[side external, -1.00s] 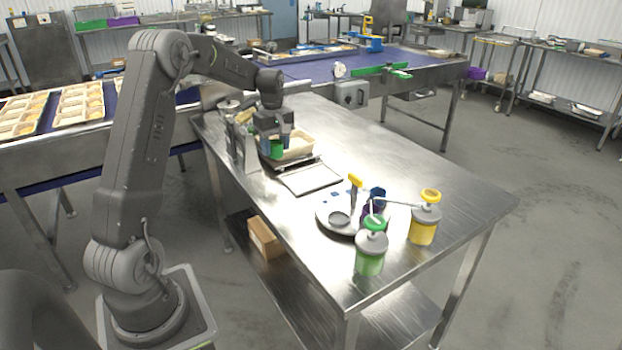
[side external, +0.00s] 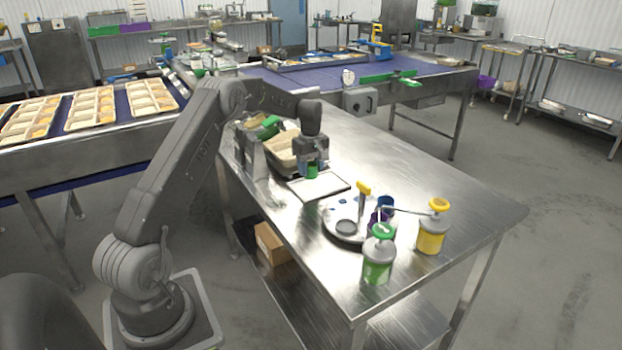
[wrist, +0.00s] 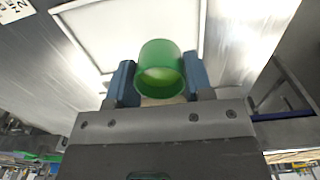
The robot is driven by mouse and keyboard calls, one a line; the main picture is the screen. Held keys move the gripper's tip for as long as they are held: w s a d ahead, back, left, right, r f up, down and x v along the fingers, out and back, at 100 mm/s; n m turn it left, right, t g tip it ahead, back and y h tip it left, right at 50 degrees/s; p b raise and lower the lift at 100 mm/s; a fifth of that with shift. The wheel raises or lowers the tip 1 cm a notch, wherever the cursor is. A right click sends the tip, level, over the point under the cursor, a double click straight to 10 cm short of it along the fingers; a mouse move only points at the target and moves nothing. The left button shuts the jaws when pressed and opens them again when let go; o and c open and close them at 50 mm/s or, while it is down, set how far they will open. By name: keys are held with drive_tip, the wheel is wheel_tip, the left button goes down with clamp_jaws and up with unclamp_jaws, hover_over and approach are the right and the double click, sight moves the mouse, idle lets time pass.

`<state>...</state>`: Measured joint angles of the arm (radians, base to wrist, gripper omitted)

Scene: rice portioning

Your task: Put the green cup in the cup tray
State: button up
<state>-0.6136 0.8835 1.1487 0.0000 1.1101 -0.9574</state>
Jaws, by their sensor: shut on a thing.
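The green cup (side external: 312,172) is held between the blue fingers of my gripper (side external: 311,165). In the wrist view the cup (wrist: 161,58) sits between both fingers (wrist: 160,84), its open mouth facing the camera and its inside looking light. My gripper is shut on it, above the far edge of a white flat board (side external: 328,190). A round white tray (side external: 331,222), which looks like the cup tray, lies to the right and nearer the front. A blue cup (side external: 386,203) and a purple cup (side external: 375,217) stand at its right side, partly hidden by a dispenser.
A green-lidded dispenser (side external: 378,262) and a yellow-lidded dispenser (side external: 431,236) stand beside the round tray. A yellow-handled tool (side external: 362,189) stands up at the tray. A beige tub (side external: 283,150) is behind my gripper.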

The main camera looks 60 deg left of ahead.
sight(311, 178)
drive_tip(key=shift+f, duration=2)
drive_tip(key=o, duration=0.9)
drive_tip(key=shift+f, duration=0.15)
drive_tip(key=shift+o, duration=0.2)
